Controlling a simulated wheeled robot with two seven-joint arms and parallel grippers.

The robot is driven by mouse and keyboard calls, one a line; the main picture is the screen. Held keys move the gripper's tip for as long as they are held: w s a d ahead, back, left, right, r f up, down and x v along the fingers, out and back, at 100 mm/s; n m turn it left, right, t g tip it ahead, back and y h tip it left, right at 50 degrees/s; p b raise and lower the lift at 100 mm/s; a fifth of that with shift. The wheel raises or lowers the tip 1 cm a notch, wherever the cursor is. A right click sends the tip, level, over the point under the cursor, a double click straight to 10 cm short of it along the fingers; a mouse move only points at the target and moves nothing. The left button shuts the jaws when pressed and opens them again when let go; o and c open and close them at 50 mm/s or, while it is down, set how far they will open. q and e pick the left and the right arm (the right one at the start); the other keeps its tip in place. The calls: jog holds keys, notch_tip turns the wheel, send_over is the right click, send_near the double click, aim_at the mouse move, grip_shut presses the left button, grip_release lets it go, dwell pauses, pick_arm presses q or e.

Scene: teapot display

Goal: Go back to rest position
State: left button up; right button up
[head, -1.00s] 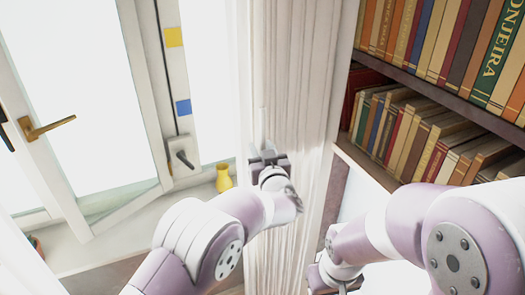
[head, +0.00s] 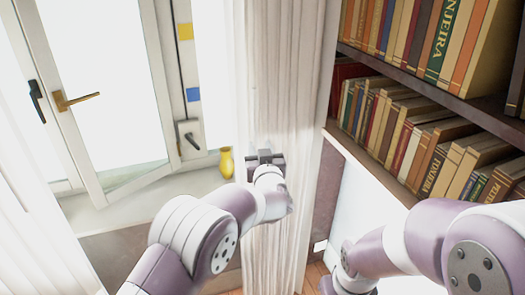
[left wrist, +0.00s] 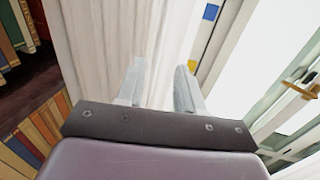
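My left gripper (head: 265,158) is in front of the white curtain in the head view. In the left wrist view its two fingers (left wrist: 159,85) stand apart with nothing between them but the curtain behind. Whether they touch the curtain I cannot tell. My right arm (head: 400,245) comes in at the lower right; its gripper end (head: 340,285) is at the bottom edge, and its fingers cannot be made out.
The white curtain (head: 285,110) hangs between the window (head: 100,90) and the bookshelf (head: 440,110). A yellow vase (head: 226,163) stands on the sill (head: 130,212), left of my left gripper. A brass handle (head: 75,99) is on the open window sash. Floor shows at the bottom.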

pick_arm(q)
jog(key=s+d+f+m+g+h, duration=0.2)
jog(key=s+d+f+g+h, duration=0.15)
jog(key=f, duration=0.35)
jog(key=s+a+f+m+g, duration=0.1)
jog(key=s+a+f+g, duration=0.5)
jog(key=s+f, duration=0.4)
jog(key=s+a+r+n+g+y, duration=0.2)
jog(key=s+a+g, duration=0.5)
jog(key=s+a, duration=1.4)
jog(key=shift+s+r, duration=0.55)
jog(key=shift+s, duration=0.6)
